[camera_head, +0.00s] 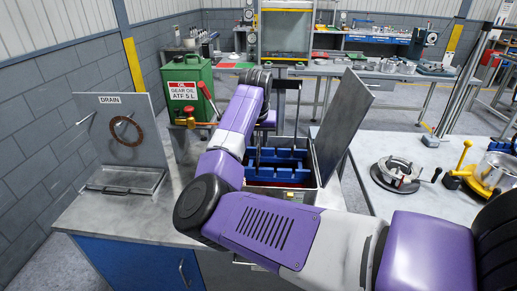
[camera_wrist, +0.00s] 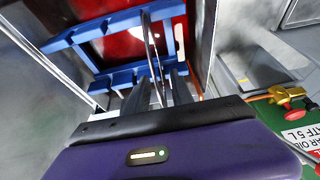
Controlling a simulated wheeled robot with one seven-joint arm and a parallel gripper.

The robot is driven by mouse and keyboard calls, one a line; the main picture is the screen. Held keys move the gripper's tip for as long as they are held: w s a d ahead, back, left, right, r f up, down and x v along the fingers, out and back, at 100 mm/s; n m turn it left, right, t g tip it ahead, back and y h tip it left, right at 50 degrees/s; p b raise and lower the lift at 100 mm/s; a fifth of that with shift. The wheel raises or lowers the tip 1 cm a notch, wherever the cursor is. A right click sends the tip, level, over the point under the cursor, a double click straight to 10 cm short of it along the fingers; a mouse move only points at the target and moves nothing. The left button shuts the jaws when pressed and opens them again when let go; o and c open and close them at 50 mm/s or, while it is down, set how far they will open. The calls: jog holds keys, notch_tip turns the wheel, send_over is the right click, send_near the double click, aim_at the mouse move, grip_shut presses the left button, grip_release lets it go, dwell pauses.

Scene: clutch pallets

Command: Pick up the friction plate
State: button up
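A brown ring-shaped friction plate (camera_head: 127,130) hangs on a peg of the grey DRAIN board (camera_head: 95,125) at the left. An open metal box (camera_head: 308,195) stands on the bench, with a blue rack (camera_head: 284,168) inside it. In the wrist view, thin plates (camera_wrist: 152,50) stand upright and edge-on in the blue rack (camera_wrist: 123,75). My gripper (camera_wrist: 157,80) points down into the box, its two dark fingers apart on either side of the thin plates. I cannot tell whether the fingers touch them. My arm hides much of the gripper in the head view.
The box's tilted grey lid (camera_head: 342,115) rises on its right. A green gear oil can (camera_head: 190,88) with a red-and-brass valve stands behind left. A drain tray (camera_head: 125,181) lies below the board. A right-hand table holds a round metal fixture (camera_head: 397,173) and a yellow tool (camera_head: 465,165).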

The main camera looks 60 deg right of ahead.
jog(key=shift+x, duration=0.95)
jog(key=shift+r, duration=0.1)
grip_shut()
dwell(0.6)
